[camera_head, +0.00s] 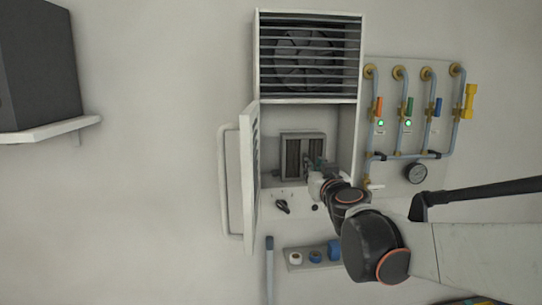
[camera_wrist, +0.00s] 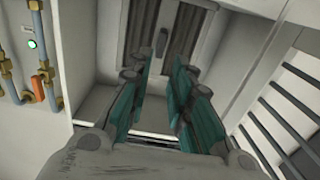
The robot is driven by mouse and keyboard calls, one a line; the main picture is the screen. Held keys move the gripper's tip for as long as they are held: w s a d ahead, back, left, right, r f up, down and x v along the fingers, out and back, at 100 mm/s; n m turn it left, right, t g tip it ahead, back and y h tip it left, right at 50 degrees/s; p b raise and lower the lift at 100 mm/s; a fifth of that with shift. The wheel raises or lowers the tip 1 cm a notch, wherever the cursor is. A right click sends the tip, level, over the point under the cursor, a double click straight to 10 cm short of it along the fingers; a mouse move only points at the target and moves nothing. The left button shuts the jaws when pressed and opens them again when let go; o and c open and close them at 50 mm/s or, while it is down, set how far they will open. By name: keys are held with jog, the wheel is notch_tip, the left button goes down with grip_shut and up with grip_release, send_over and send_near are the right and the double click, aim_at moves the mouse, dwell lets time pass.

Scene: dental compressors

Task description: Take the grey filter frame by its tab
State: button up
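The grey filter frame (camera_head: 303,136) sits upright in the open compartment of the white cabinet. It has dark pleated panels, and the wrist view shows its lower part (camera_wrist: 205,42) at the top. Its small grey tab (camera_wrist: 162,42) stands on the strip between the panels. My gripper (camera_wrist: 162,68) is open, with teal pads on both sides of an empty gap. In the wrist view the tab appears just beyond the fingertips, in line with the gap, with no contact visible. In the head view my gripper (camera_head: 317,165) covers the frame's lower right part and hides the tab.
The cabinet's slatted door (camera_head: 251,178) stands open at the left of the compartment. A fan grille (camera_head: 309,57) is above. Blue pipes with coloured valves (camera_head: 403,110) and a gauge (camera_head: 416,173) are on the right. A knob (camera_head: 282,207) and a small shelf (camera_head: 315,260) with rolls are below.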

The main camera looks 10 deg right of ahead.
jog(key=shift+w+f+p, duration=0.15)
jog(key=shift+w+p, duration=0.85)
jog(key=shift+w, duration=3.55)
grip_shut()
